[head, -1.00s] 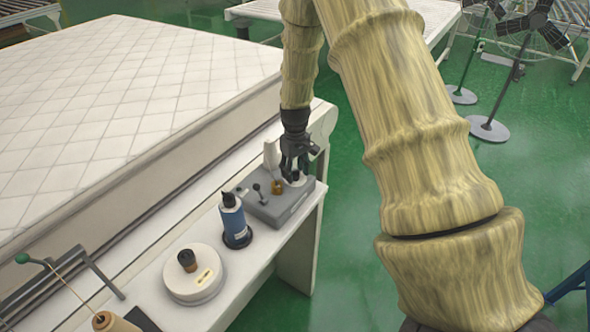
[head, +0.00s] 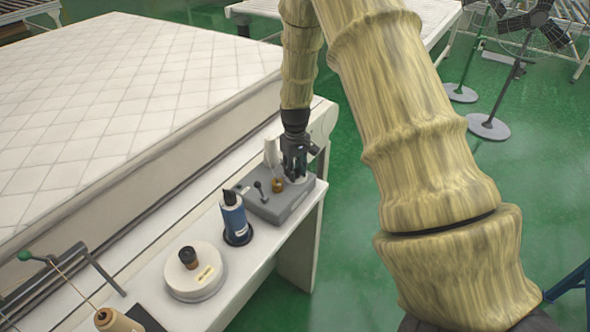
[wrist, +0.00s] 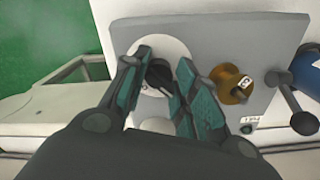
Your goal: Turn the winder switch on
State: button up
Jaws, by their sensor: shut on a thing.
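The winder's grey control box (head: 275,211) sits at the far end of the white table edge. It also fills much of the wrist view (wrist: 240,45). On it a black rotary knob (wrist: 159,75), which looks like the switch, stands on a white round dial (wrist: 160,46). My gripper (head: 294,174) points down over the box. In the wrist view its teal-padded fingers (wrist: 164,62) are on either side of the black knob and shut on it. The fingers partly hide the dial. I cannot read the knob's marking.
A brass knob (wrist: 230,86) and a black ball-ended lever (wrist: 287,98) stand beside the dial on the box. A blue bottle (head: 233,217) and a white round base (head: 196,279) are nearer on the table. A quilted mattress (head: 130,90) lies to the left.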

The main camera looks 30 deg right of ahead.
jog(key=shift+d, duration=0.1)
jog(key=m, duration=0.4)
jog(key=shift+m, duration=0.4)
jog(key=m, duration=0.4)
jog(key=shift+d+m, duration=0.1)
jog(key=shift+m, duration=0.2)
jog(key=m+p, duration=0.1)
jog(key=m, duration=0.3)
jog(key=shift+m, duration=2.1)
jog(key=shift+s+f, duration=0.1)
jog(key=shift+c, duration=0.2)
jog(key=o, duration=0.8)
jog(key=shift+o, duration=1)
